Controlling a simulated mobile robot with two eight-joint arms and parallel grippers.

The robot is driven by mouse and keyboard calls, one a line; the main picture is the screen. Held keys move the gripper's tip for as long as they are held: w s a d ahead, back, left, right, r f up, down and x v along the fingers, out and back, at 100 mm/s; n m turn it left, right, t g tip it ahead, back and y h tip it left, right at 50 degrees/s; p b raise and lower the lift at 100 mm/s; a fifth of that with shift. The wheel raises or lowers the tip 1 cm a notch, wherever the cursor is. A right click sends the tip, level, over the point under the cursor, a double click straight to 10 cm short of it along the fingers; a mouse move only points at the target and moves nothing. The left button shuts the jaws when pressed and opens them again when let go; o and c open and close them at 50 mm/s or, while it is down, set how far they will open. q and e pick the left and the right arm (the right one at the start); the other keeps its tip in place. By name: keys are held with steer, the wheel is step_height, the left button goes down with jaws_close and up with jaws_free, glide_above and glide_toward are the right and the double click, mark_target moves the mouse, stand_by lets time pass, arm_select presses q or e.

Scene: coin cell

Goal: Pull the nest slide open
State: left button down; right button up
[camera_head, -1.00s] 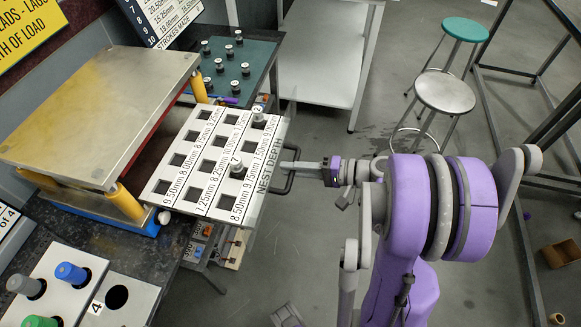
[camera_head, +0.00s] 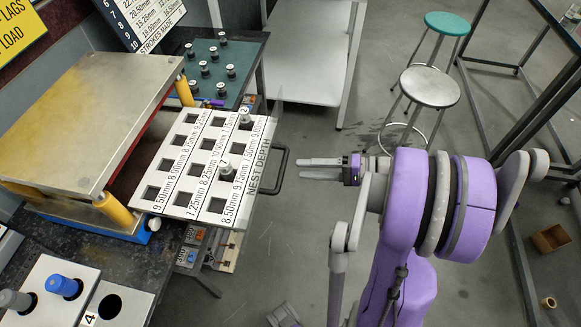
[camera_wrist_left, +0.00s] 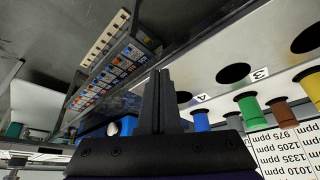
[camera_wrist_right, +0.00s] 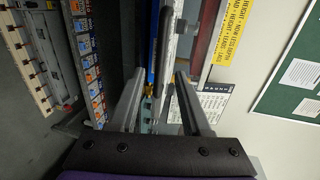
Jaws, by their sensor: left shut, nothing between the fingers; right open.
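The nest slide (camera_head: 213,208) is a white plate with rows of square holes, depth labels and the words NEST DEPTH. It projects right from beside the press, past the bench edge. Its dark handle (camera_head: 283,168) is on its right end. Two small weights stand on the slide, one mid-plate (camera_head: 225,166) and one near the far right corner (camera_head: 245,119). My right gripper (camera_head: 318,168) is open and empty, just right of the handle with a gap. It also shows in the right wrist view (camera_wrist_right: 160,108). My left gripper (camera_wrist_left: 161,100) is shut and empty in the left wrist view.
A press with a flat metal top (camera_head: 88,110) and yellow posts stands left of the slide. A green board with several black knobs (camera_head: 222,70) lies behind. A white board (camera_head: 38,290) with coloured plugs is at front left. Stools (camera_head: 430,86) stand right; the floor beside the handle is clear.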

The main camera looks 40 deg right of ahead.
steer(key=v, duration=0.3)
steer(key=shift+s+d+r, duration=0.1)
steer(key=shift+s+d, duration=0.1)
steer(key=shift+s, duration=0.05)
stand_by(0.4)
